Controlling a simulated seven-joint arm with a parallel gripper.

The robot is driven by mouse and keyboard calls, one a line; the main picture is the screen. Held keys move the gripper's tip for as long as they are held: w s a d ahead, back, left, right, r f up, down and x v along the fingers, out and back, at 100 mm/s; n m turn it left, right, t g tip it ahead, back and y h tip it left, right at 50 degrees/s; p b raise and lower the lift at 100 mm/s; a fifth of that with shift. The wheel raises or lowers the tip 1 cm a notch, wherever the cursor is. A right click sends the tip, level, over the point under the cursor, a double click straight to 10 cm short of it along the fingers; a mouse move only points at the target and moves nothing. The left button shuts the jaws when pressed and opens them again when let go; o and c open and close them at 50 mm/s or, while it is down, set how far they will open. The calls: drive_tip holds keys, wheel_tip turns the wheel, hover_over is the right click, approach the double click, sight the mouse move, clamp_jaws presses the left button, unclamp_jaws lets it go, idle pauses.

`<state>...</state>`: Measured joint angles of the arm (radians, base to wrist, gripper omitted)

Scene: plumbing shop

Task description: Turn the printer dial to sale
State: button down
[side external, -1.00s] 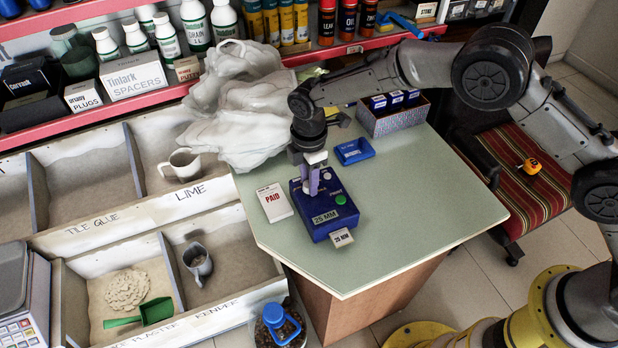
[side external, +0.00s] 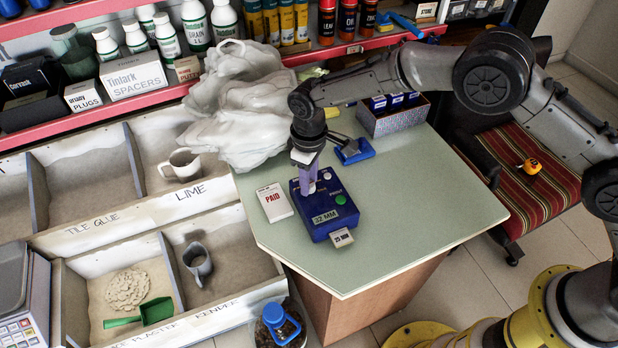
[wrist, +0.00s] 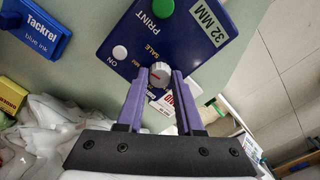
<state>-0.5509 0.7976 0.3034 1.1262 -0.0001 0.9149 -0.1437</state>
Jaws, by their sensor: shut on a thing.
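The blue printer (side external: 331,215) sits on the green-grey counter, with a "32 MM" label on it. In the wrist view the printer (wrist: 190,40) shows its round grey-white dial (wrist: 160,71) with a red mark. "SALE" and "MM" are printed beside the dial. I cannot tell exactly which word the mark points to. My gripper (side external: 309,190) is over the printer, pointing down, with its purple fingers shut on the dial. In the wrist view the fingertips (wrist: 161,78) flank the dial. The fingers hide the dial in the side view.
A blue ink pad (side external: 355,151) and a patterned box (side external: 393,115) are behind. A crumpled white bag (side external: 240,105) covers the back left. The counter's right side is clear.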

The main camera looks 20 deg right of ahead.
drive_tip(key=m, duration=0.7)
idle(0.5)
drive_tip(key=c, duration=0.5)
unclamp_jaws()
drive_tip(key=shift+c, duration=0.2)
wheel_tip(320, 180, up, 14)
idle(0.4)
